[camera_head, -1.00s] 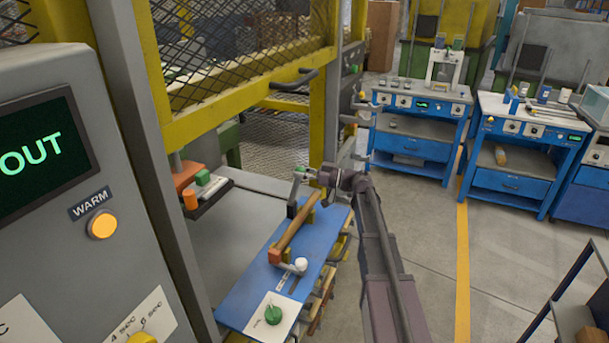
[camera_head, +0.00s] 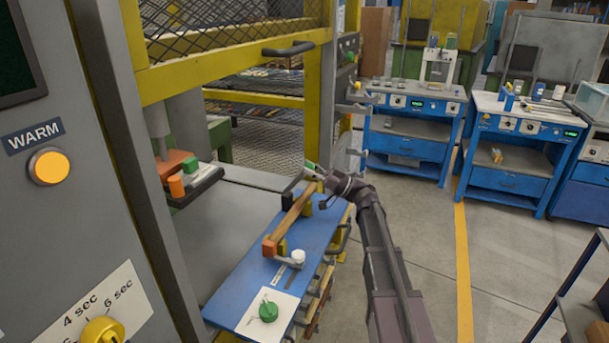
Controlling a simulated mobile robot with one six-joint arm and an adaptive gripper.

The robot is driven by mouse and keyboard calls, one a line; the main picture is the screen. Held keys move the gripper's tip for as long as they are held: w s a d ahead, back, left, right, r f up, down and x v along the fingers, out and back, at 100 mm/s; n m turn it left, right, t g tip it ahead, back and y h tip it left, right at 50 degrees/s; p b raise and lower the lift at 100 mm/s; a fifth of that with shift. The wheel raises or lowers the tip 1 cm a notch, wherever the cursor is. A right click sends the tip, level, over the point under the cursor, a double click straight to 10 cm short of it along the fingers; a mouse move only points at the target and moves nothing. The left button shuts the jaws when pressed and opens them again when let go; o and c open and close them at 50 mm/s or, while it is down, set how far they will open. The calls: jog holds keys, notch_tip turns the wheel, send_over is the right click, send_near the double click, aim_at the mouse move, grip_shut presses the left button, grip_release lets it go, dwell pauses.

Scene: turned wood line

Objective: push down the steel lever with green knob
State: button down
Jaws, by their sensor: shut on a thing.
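The green knob (camera_head: 310,164) of the lever shows as a small patch of green at my gripper, at the far end of the blue bench plate. My gripper (camera_head: 314,170) is shut on it, and its fingers cover most of the knob. The steel lever (camera_head: 291,187) shows only in part, as a dark slanted piece left of the gripper. Its lower end and pivot are hard to make out. My arm reaches in from the lower right.
A wooden bar (camera_head: 290,220) lies in yellow holders on the blue plate (camera_head: 238,289), just below my gripper. A white knob (camera_head: 298,257) and a green dial (camera_head: 268,311) are nearer. A yellow-framed press (camera_head: 318,110) stands behind left. Blue benches (camera_head: 413,130) stand across the open floor.

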jog(key=shift+s+d+f+y+b, duration=0.2)
jog(key=shift+d+f+y+b, duration=0.1)
jog(key=shift+d+f+b, duration=0.15)
jog(key=shift+s+d+f+b, duration=0.35)
jog(key=shift+d+f+b, duration=0.2)
jog(key=shift+f+b, duration=0.2)
jog(key=shift+c, duration=1.3)
grip_release()
jog(key=shift+r, duration=0.1)
